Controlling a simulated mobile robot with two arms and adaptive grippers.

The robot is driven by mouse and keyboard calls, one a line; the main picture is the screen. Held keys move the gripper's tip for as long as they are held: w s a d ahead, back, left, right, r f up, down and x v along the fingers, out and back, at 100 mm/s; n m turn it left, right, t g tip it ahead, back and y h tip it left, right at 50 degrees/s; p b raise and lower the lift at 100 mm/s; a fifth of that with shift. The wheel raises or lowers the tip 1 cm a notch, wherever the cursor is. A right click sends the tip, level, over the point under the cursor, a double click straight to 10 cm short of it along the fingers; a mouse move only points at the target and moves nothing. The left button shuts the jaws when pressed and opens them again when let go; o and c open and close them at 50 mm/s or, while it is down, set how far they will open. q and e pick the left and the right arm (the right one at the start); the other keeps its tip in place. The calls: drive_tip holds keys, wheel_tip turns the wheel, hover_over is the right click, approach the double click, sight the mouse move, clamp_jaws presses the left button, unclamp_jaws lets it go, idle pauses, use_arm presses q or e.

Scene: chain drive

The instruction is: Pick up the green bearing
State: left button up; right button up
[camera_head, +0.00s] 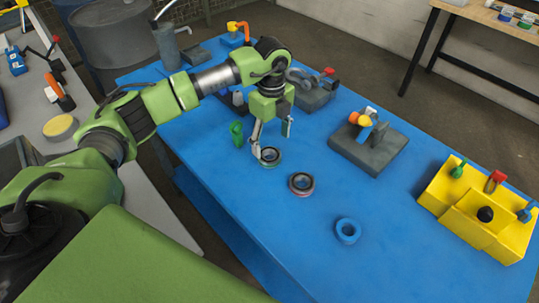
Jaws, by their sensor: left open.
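The green bearing (270,157) lies flat on the blue table, a dark ring with a green rim. My left gripper (271,141) points down just above and behind it. Its fingers are apart, with nothing seen between them. The left finger's tip overlaps the bearing's left edge in the head view, and I cannot tell whether it touches. My right gripper is not in view.
A bearing with a reddish rim (301,184) and a blue ring (347,231) lie nearby on the blue table (400,240). A small green part (236,133) stands to the left. A grey fixture (369,146) and a yellow block (480,211) stand to the right.

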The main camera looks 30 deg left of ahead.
sight(269, 151)
use_arm(q)
drive_tip(key=f+p, duration=0.1)
drive_tip(key=f, duration=0.1)
drive_tip(key=s+f, duration=0.1)
drive_tip(key=f, duration=0.1)
drive_tip(key=shift+a+f+p, duration=0.15)
drive_tip(key=shift+f+p, duration=0.05)
drive_tip(key=shift+p, duration=0.2)
drive_tip(key=shift+w+f, duration=0.15)
drive_tip(key=shift+f, duration=0.1)
drive_tip(key=c, duration=1.5)
drive_tip(key=shift+o, duration=0.2)
drive_tip(key=shift+r, duration=0.15)
drive_tip(key=shift+w+r, duration=0.1)
drive_tip(key=shift+r, duration=0.55)
drive_tip(key=s+d+r+b, duration=0.5)
drive_tip(key=s+d+r, duration=0.3)
drive_tip(key=d+r, duration=0.3)
drive_tip(key=shift+d+r, duration=0.25)
drive_tip(key=shift+d, duration=0.1)
